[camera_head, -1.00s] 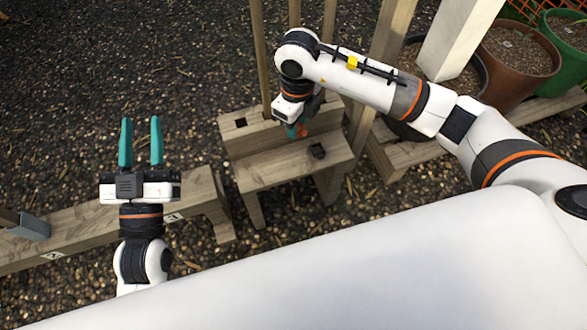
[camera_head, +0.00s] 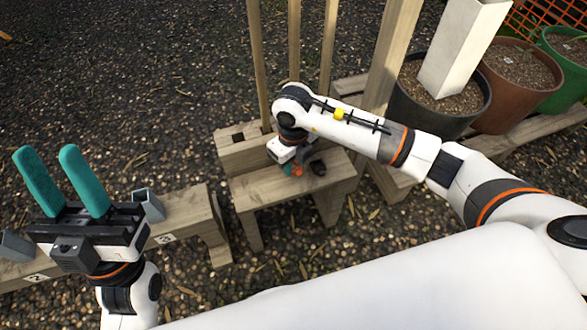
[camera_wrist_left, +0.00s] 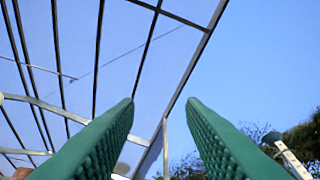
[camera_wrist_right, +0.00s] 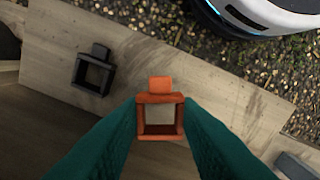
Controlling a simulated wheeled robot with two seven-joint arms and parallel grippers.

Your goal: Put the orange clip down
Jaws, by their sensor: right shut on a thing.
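The orange clip (camera_wrist_right: 160,97), a square frame with a small tab, is between the green fingers of my right gripper (camera_wrist_right: 160,125) in the right wrist view. In the head view the orange clip (camera_head: 297,170) shows small beneath my right wrist, partly hidden, over the low wooden step (camera_head: 265,191). I cannot tell whether the clip touches the wood. My left gripper (camera_head: 66,187) is open and empty, its teal fingers apart and pointing up; they also show in the left wrist view (camera_wrist_left: 160,130).
A black clip (camera_wrist_right: 93,71) lies on the wood near the orange one. It also shows in the head view (camera_head: 318,167). Upright wooden poles (camera_head: 294,50) stand behind the step. A numbered wooden beam (camera_head: 190,210) with grey brackets (camera_head: 149,205) is at left. Plant pots (camera_head: 440,100) stand at right.

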